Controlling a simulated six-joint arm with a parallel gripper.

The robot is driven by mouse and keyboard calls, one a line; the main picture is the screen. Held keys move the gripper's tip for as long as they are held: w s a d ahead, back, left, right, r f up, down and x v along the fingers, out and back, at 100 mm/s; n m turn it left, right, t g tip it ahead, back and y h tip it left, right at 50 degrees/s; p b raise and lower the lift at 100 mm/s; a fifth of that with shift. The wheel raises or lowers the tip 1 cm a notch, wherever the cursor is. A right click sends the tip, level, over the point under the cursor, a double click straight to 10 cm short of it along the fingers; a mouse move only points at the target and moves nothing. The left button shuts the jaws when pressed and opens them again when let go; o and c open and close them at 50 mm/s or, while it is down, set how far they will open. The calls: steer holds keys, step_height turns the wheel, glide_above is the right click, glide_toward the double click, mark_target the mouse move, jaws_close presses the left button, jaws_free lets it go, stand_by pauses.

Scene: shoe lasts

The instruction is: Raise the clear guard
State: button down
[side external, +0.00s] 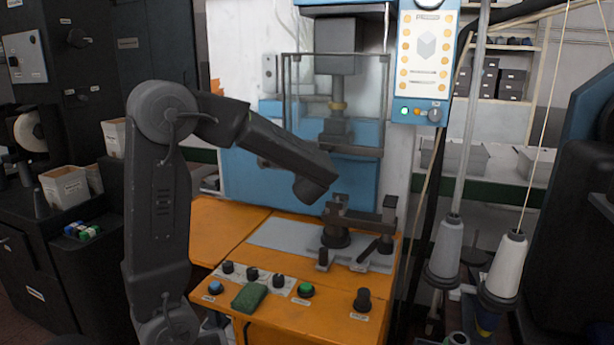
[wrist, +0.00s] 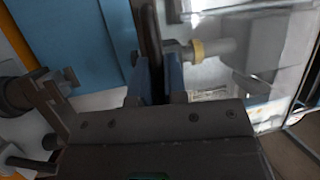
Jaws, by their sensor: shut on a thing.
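The clear guard (side external: 362,112) is a see-through pane in a dark frame at the front of the blue press. In the side external view its lower bar hangs above the fixture, with a gap between them. The pane also fills the right of the wrist view (wrist: 262,60). My gripper (wrist: 158,75) has its two blue-grey fingers on either side of a dark bar of the guard's frame and is shut on it. In the side external view my wrist is just below and left of the guard's lower bar, and the fingers are hidden.
A dark clamp fixture (side external: 350,222) stands on a grey plate below the guard. The orange table (side external: 205,240) carries knobs, buttons and a green pad (side external: 249,297). A control panel (side external: 425,65) hangs at the upper right. Thread cones (side external: 506,265) stand right of the table.

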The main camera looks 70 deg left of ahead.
steer(key=shift+r, duration=1.65)
steer(key=c, duration=1.2)
jaws_free()
steer(key=shift+f, duration=0.1)
steer(key=shift+d, duration=0.1)
steer(key=v, duration=1.3)
steer(key=shift+s+d, duration=0.2)
steer(key=shift+d, duration=0.05)
